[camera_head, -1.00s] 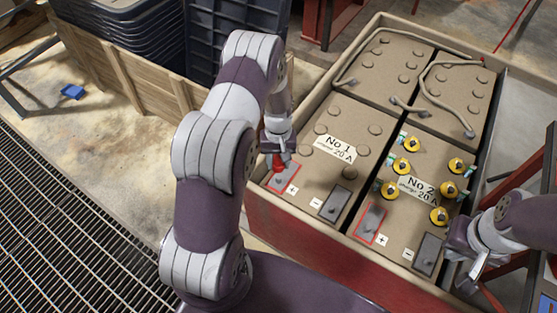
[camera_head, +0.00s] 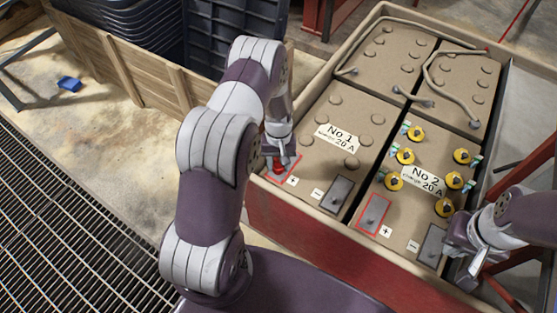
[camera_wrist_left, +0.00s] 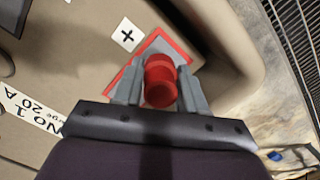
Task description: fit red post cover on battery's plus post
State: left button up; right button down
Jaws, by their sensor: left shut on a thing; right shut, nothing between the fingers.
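My left gripper (camera_head: 278,158) is shut on the red post cover (camera_wrist_left: 160,80), which shows upright between the two fingers in the left wrist view. The cover is at the red-outlined plus pad (camera_wrist_left: 181,52) of the No 1 battery (camera_head: 335,120), beside its plus label (camera_wrist_left: 127,34). The post under the cover is hidden, so I cannot tell whether the cover is seated on it. In the head view, the cover (camera_head: 278,168) shows as a small red patch below the fingers. My right gripper (camera_head: 462,262) is shut and empty by the front right of the No 2 battery (camera_head: 395,226).
The batteries sit in a red and tan box (camera_head: 300,224). The No 2 battery carries several yellow caps (camera_head: 405,157). Cables (camera_head: 440,52) lie on the rear batteries. A wooden crate (camera_head: 135,82) with dark bins (camera_head: 140,30) stands behind left. A floor grating (camera_head: 70,220) is at left.

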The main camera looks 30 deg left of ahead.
pick_arm(q)
jog(key=shift+f, duration=0.45)
jog(key=o, duration=1.2)
jog(key=shift+c, duration=0.2)
notch_tip(320, 180, up, 13)
jog(key=w+p, duration=0.1)
jog(key=p, duration=0.2)
jog(key=shift+w+a+f, duration=0.2)
jog(key=shift+a, duration=0.2)
